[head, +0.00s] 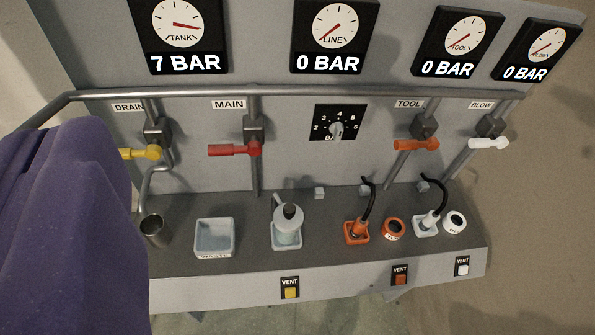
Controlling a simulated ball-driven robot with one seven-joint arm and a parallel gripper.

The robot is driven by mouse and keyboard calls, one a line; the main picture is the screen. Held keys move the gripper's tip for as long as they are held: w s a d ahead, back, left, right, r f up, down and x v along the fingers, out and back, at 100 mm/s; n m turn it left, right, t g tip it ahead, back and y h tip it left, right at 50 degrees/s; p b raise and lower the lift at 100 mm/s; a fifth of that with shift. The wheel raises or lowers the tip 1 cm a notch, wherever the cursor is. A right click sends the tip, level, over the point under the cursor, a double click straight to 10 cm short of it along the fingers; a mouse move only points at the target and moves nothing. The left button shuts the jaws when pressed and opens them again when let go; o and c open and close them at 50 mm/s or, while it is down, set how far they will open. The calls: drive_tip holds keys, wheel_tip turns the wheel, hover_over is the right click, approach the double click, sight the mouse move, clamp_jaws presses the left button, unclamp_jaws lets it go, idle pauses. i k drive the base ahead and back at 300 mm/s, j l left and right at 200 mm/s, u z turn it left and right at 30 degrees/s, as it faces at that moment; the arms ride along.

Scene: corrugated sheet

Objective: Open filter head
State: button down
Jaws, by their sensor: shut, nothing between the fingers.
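The filter is most likely the pale grey-blue, jar-like unit (287,236) in a square holder on the dark shelf, left of the orange hose fitting. Its top carries a dark round knob (289,211) and a light grey piece that leans up to the left. I cannot tell from here whether this head is open or closed. My gripper's fingers do not show. A large purple part of my own body fills the left side of the view, apart from the filter unit.
A waste tray (215,224) and metal cup (153,230) stand left of the filter; orange (357,231) and white (427,223) hose fittings stand right. Red main (235,150), yellow drain (140,154), orange tool (416,145) and white blow (489,143) handles project above. Tank gauge (178,28) reads 7 bar.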

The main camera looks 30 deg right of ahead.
sight(288, 218)
drive_tip(key=i+l, duration=0.4)
drive_tip(key=l, duration=0.15)
drive_tip(key=i+l, duration=0.4)
drive_tip(key=l, duration=0.15)
drive_tip(key=j+u, duration=0.05)
